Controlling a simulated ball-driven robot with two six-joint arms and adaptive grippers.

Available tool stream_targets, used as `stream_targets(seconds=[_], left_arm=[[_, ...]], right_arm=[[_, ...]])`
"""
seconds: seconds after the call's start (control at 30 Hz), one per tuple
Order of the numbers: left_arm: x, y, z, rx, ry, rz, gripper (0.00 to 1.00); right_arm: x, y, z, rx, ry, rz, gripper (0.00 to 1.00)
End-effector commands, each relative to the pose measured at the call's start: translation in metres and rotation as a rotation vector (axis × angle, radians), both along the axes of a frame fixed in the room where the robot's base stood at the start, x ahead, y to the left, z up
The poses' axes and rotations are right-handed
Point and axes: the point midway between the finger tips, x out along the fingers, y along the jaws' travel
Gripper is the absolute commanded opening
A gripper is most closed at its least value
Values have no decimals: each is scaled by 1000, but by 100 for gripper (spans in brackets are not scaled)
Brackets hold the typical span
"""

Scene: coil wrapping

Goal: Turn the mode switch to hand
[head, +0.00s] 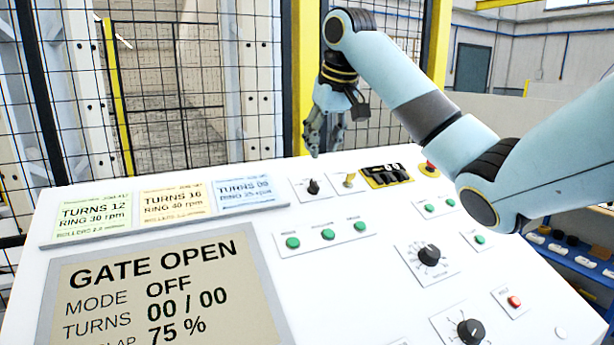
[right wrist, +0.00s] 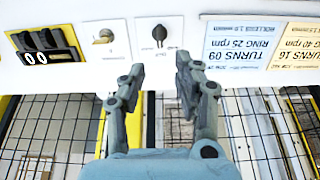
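A small black selector knob (head: 313,186) sits on a white plate near the far edge of the sloped white panel; its label is too small to read. It fits the mode switch, and it also shows in the right wrist view (right wrist: 159,35). The display (head: 150,285) reads GATE OPEN, MODE OFF, TURNS 00 / 00. My right gripper (head: 324,145) hangs near the panel's far edge by this knob. In the right wrist view my right gripper (right wrist: 160,68) is open and empty, its fingertips apart from the knob, which lies ahead between them. My left gripper is not in view.
A key switch (head: 349,180) and a black counter on a yellow plate (head: 385,175) stand right of the knob. Green buttons (head: 328,235), two larger dials (head: 428,255) and a red button (head: 514,302) lie nearer. Turns cards (head: 248,190) lie left. A mesh fence (head: 170,90) stands behind.

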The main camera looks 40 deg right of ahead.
Motion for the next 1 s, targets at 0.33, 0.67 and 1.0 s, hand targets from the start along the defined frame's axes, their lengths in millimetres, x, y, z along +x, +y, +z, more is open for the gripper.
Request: stream_targets(seconds=[0.33,0.67,1.0], left_arm=[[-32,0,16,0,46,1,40],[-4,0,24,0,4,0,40],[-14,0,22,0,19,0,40]], right_arm=[[23,-7,-61,2,5,-1,32],[35,-11,-91,0,2,1,32],[35,-11,-92,-1,1,1,19]])
